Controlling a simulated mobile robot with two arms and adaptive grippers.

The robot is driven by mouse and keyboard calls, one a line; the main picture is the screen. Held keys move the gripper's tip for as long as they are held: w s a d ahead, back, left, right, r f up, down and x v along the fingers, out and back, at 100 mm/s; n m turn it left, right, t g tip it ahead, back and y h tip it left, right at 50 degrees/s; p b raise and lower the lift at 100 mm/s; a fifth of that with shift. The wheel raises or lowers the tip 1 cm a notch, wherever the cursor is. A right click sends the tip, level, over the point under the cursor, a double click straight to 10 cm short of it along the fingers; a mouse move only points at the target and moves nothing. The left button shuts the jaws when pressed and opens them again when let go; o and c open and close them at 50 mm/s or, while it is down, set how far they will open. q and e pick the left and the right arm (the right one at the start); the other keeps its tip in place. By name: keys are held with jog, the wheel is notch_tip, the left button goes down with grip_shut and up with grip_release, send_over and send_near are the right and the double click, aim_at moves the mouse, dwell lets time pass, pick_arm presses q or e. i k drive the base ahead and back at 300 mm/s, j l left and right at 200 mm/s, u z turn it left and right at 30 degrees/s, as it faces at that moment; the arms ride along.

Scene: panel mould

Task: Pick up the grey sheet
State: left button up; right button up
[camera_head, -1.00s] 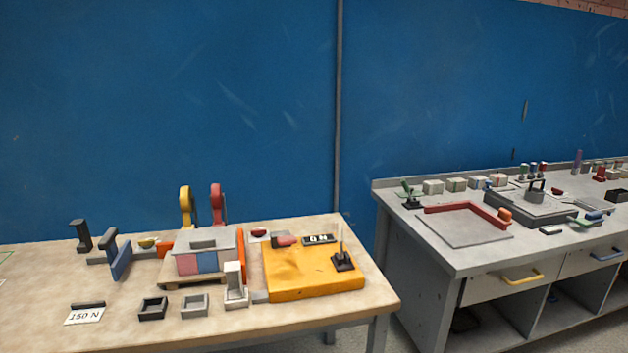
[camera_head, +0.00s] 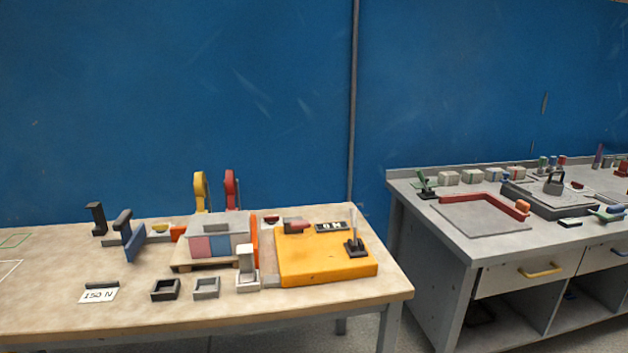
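A flat grey sheet (camera_head: 484,219) lies on the grey workbench at the right, with a red L-shaped rail (camera_head: 478,199) along its back and right edges. Another flat grey piece (camera_head: 206,225) lies on top of the pink and blue blocks on the left table. I cannot tell for sure which of them the task means. Neither of my grippers is in view.
The left table (camera_head: 50,310) holds a yellow block (camera_head: 325,265), small open boxes, a "150 N" card (camera_head: 98,295) and dark blue stands. The grey workbench (camera_head: 490,253) carries a dark mould (camera_head: 550,201) and several small blocks. A gap separates the tables.

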aim_at(233, 222)
jog(key=i+j, duration=0.5)
jog(key=i+j+z, duration=0.1)
jog(key=i+j, duration=0.35)
jog(key=j, duration=0.2)
